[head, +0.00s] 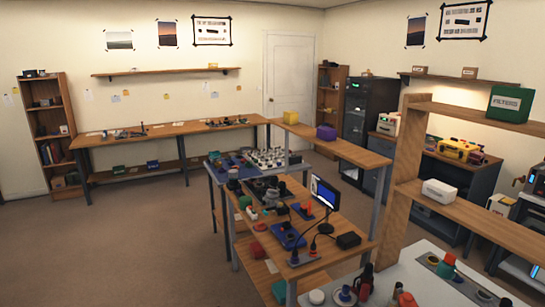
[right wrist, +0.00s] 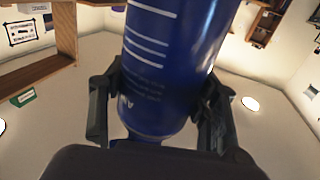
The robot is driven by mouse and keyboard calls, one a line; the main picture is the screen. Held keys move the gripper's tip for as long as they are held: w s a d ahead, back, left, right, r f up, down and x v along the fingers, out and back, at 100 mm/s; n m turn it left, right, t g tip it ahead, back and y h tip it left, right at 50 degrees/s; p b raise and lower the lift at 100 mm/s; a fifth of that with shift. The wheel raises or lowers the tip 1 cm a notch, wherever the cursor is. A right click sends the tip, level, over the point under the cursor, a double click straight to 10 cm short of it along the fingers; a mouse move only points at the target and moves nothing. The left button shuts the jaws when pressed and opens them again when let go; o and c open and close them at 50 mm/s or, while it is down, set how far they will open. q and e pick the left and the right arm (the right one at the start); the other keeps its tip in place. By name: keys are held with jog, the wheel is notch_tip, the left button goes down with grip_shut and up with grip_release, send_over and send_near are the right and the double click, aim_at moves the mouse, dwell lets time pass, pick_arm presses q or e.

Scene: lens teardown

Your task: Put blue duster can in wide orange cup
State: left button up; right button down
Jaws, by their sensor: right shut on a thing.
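The blue duster can (right wrist: 172,55), with white lines and print, fills the middle of the right wrist view. My right gripper (right wrist: 160,100) is shut on it, with one dark finger on each side. The can's far end runs out of the top of that view. Neither gripper shows in the head view, and my left gripper is in no view.
The white table (head: 385,271) also holds red, dark and white items. A wooden shelf unit (head: 470,208) with a white box (head: 439,191) and a green box (head: 510,105) rises over it. A cluttered workbench (head: 262,270) with a monitor stands to its left. Open carpet (head: 110,250) lies at the left.

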pick_arm(q)
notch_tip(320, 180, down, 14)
jog(key=b, duration=1.4)
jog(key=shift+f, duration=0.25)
pick_arm(e)
jog(key=f+h, duration=0.1)
jog(key=f, duration=0.3)
jog(key=f+m+h, duration=0.1)
jog(key=f, duration=0.4)
jog(key=f+h, duration=0.1)
jog(key=f, duration=0.3)
jog(key=shift+w+d+f+m, duration=0.15)
jog(key=shift+w+f+m, duration=0.1)
jog(key=shift+w+m, duration=0.15)
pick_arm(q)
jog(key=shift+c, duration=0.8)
